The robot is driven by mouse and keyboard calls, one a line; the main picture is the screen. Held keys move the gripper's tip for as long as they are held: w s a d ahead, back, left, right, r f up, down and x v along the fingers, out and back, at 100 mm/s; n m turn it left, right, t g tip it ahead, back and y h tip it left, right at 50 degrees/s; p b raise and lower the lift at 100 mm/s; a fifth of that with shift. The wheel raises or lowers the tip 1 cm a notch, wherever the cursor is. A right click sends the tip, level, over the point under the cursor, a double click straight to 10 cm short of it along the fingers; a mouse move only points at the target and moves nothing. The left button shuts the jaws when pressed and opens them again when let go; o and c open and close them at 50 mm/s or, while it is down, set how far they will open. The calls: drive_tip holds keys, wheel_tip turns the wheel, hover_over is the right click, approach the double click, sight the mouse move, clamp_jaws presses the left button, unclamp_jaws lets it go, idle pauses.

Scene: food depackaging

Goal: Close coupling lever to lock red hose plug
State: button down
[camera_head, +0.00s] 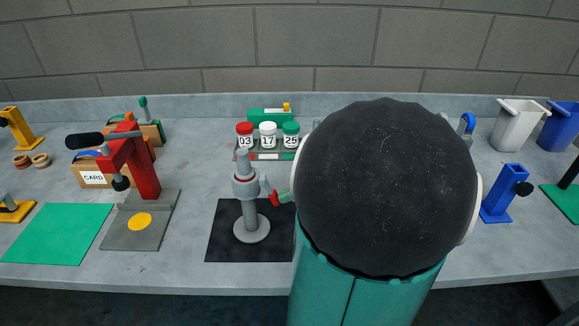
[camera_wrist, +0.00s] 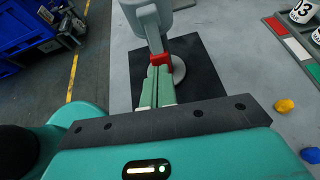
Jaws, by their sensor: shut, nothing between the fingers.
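A grey coupling (camera_head: 246,186) stands upright on a round-footed post over a black mat (camera_head: 221,238). A short grey lever (camera_head: 265,184) slants down from its right side and ends in a red tip (camera_head: 274,199). My gripper (camera_head: 285,197) is shut and empty, with its green fingertips beside the red tip, mostly hidden behind my arm. In the wrist view, the closed fingers (camera_wrist: 158,88) point at the red tip (camera_wrist: 162,60), very close to it; I cannot tell if they touch. I cannot make out a separate red hose plug.
Several labelled jars (camera_head: 267,134) stand in a rack behind the coupling. A red press (camera_head: 135,160) stands to the left, with a green mat (camera_head: 58,234) farther left. A blue stand (camera_head: 504,196) and a white bin (camera_head: 518,125) are at right.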

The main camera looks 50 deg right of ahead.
drive_tip(key=shift+r, duration=0.8)
